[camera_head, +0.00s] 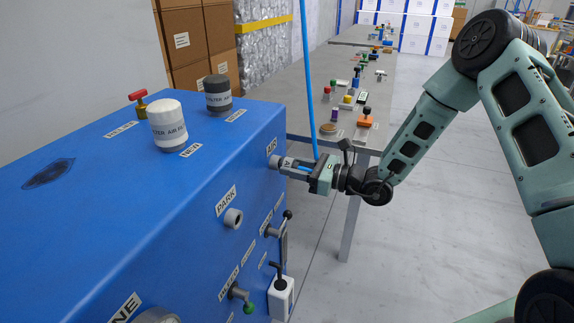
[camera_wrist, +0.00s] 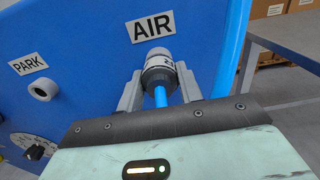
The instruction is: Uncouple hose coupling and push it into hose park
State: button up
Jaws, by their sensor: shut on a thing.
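The hose coupling (camera_wrist: 158,63), a grey and dark collar, sits at the port under the AIR label. It appears to be against the blue panel in both views; whether it is locked on cannot be told. My gripper (camera_wrist: 160,82) is shut on it, one finger on each side, with the blue hose (camera_wrist: 160,97) leaving between the fingers. In the head view, my gripper (camera_head: 291,166) reaches the panel's right end from the right. The hose park (camera_head: 233,218) is a pale round stub under the PARK label, with nothing on it; it also shows in the wrist view (camera_wrist: 43,89).
The blue machine (camera_head: 95,185) carries a white filter (camera_head: 167,124), a dark filter (camera_head: 218,94) and a red-handled valve (camera_head: 139,102) on top. Levers (camera_head: 278,226) stick out of its front below the park. A grey table (camera_head: 298,118) stands behind my gripper.

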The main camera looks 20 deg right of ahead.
aim_at(299, 168)
jog(key=shift+s+d, duration=0.35)
jog(key=shift+d, duration=0.05)
dwell(0.4)
jog(key=shift+p+v, duration=0.4)
jog(key=shift+v, duration=0.85)
jog(key=shift+s+d, duration=0.15)
jog(key=shift+d, duration=0.1)
jog(key=p+v, duration=0.1)
jog(key=v, duration=0.4)
jog(key=s+a+p, duration=0.5)
jog(key=s+a, duration=0.8)
jog(key=s, duration=0.3)
jog(key=shift+s, duration=0.35)
